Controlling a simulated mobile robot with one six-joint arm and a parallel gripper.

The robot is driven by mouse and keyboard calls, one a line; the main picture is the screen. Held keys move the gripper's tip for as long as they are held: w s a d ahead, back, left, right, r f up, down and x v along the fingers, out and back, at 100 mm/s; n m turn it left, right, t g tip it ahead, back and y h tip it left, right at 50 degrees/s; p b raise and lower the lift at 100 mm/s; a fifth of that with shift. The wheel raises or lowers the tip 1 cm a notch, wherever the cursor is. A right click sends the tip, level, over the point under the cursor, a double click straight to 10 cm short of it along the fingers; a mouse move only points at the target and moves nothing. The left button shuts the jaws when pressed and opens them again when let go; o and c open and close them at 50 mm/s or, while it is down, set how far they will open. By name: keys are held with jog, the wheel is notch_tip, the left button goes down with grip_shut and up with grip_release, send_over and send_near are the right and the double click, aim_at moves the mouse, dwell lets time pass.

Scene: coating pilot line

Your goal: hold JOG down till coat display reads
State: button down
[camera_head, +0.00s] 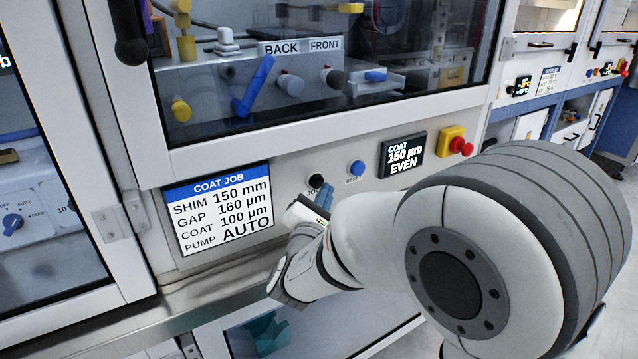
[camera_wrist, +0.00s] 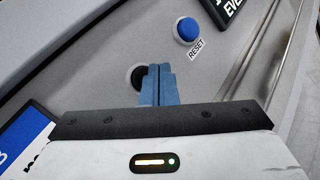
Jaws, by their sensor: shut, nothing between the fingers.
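The black JOG button (camera_head: 317,181) sits on the grey panel, its label partly hidden by my gripper. My gripper (camera_head: 325,194) is shut and empty, with its blue fingertips at the JOG button. In the wrist view the fingertips (camera_wrist: 159,70) overlap the right edge of the black button (camera_wrist: 138,76); whether they press it I cannot tell. The coat display (camera_head: 403,154) is lit and reads COAT 150 µm EVEN. The COAT JOB card (camera_head: 222,212) lists SHIM 150 mm, GAP 160 µm, COAT 100 µm and PUMP AUTO.
The blue RESET button (camera_head: 357,168) is just right of JOG; it also shows in the wrist view (camera_wrist: 187,29). A red stop button on a yellow box (camera_head: 452,141) is farther right. A glass window (camera_head: 320,85) is above the panel, and a metal ledge (camera_head: 225,258) runs below.

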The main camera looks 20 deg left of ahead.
jog(key=shift+w+a, duration=0.1)
jog(key=shift+a, duration=0.05)
dwell(0.6)
jog(key=shift+w+a+b, duration=0.2)
jog(key=shift+b, duration=0.1)
jog(key=shift+w+a, duration=0.3)
jog(key=shift+a, duration=0.1)
dwell(0.7)
dwell(3.2)
jog(key=shift+s+d+b, duration=0.6)
jog(key=shift+d, duration=0.1)
jog(key=s+d+b, duration=0.1)
jog(key=s+d, duration=0.2)
jog(key=shift+s+d+b, duration=0.1)
jog(key=shift+d+b, duration=0.25)
jog(key=shift+d, duration=0.05)
